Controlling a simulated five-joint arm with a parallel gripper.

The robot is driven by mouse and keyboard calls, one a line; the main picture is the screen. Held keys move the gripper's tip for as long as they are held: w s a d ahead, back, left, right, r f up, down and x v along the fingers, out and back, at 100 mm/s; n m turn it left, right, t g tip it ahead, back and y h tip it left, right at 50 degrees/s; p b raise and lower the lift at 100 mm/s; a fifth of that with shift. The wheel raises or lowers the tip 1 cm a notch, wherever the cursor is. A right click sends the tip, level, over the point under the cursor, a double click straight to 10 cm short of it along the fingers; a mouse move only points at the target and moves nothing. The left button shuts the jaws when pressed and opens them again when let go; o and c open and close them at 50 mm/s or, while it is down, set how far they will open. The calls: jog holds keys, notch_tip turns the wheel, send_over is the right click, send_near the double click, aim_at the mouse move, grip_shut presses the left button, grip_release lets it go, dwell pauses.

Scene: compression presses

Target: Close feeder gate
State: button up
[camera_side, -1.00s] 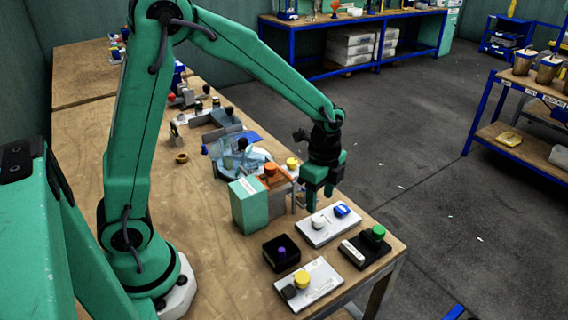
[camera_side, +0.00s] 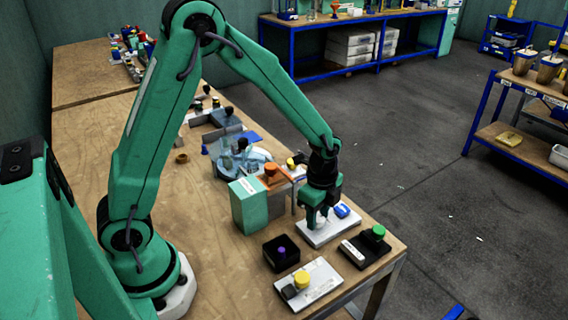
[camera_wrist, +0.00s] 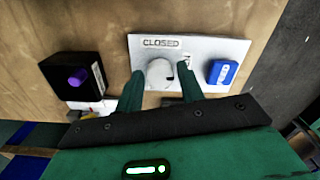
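A white control plate (camera_wrist: 210,47) with a "CLOSED" label carries a white round knob (camera_wrist: 160,74) and a blue block (camera_wrist: 222,72). In the side view, the plate (camera_side: 312,240) lies near the bench's right edge. My gripper (camera_wrist: 159,80) is low over it, its two green fingers on either side of the white knob with small gaps showing. I cannot tell whether a finger touches it. In the side view, my gripper (camera_side: 317,222) partly hides the knob. No part marked as a feeder gate can be read.
A black box with a purple knob (camera_side: 282,251) stands beside the plate. A yellow-knobbed plate (camera_side: 310,283) and a green-buttoned black plate (camera_side: 367,247) are nearer the front.

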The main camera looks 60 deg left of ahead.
jog(key=c, duration=0.6)
jog(key=shift+n, duration=0.5)
jog(key=n, duration=0.2)
jog(key=shift+n, duration=0.4)
jog(key=n, duration=0.3)
jog(key=shift+n, duration=0.3)
jog(key=n, duration=1)
jog(key=shift+n, duration=0.3)
